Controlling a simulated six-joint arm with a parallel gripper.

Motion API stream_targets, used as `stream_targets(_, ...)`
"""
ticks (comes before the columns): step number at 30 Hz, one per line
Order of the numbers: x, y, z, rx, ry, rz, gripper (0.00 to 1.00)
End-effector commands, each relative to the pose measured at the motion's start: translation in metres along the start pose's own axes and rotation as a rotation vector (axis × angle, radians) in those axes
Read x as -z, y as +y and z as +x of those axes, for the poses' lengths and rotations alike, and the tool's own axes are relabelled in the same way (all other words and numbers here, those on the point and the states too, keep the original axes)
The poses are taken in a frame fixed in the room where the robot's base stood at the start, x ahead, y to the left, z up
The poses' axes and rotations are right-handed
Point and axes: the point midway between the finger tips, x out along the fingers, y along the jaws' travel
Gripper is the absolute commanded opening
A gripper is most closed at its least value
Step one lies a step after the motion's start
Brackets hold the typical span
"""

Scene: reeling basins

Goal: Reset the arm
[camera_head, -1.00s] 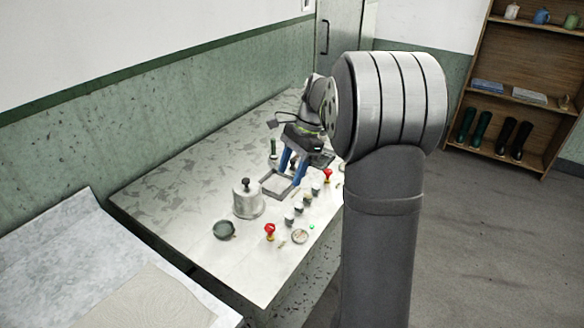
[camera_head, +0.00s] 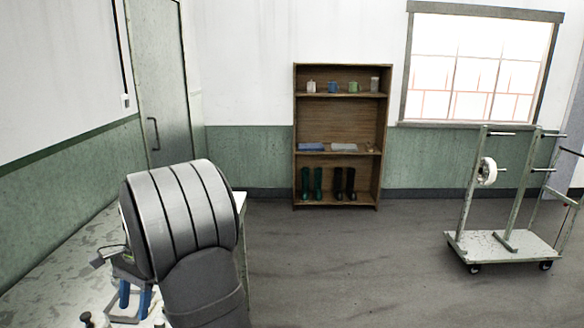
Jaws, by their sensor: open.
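My grey arm stands at the lower left of the view, its thick ribbed joint in front of the pale worktop (camera_head: 62,285). My gripper (camera_head: 133,306) shows just left of that joint, low over the worktop, with two blue fingers pointing down. The fingers are apart, and I see nothing held between them. My arm hides part of the gripper and the worktop behind it. A small dark-knobbed item (camera_head: 87,319) is cut off by the bottom edge, left of the fingers.
A wooden shelf (camera_head: 340,108) with mugs and boots stands against the far wall. A wheeled metal trolley (camera_head: 505,249) is on the right. A grey door (camera_head: 158,85) is at the back left. The floor (camera_head: 350,262) between is clear.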

Motion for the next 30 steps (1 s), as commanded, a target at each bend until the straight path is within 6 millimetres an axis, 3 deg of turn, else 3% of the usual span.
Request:
stream_targets(9,-0.001,0.0,0.066,-0.004,-0.003,0.0,0.5)
stream_targets(18,-0.001,0.0,0.116,-0.002,-0.002,0.0,0.5)
stream_targets(24,0.0,0.0,0.131,-0.002,-0.001,-0.001,0.5)
stream_targets(30,0.0,0.0,0.133,-0.002,0.0,-0.002,0.5)
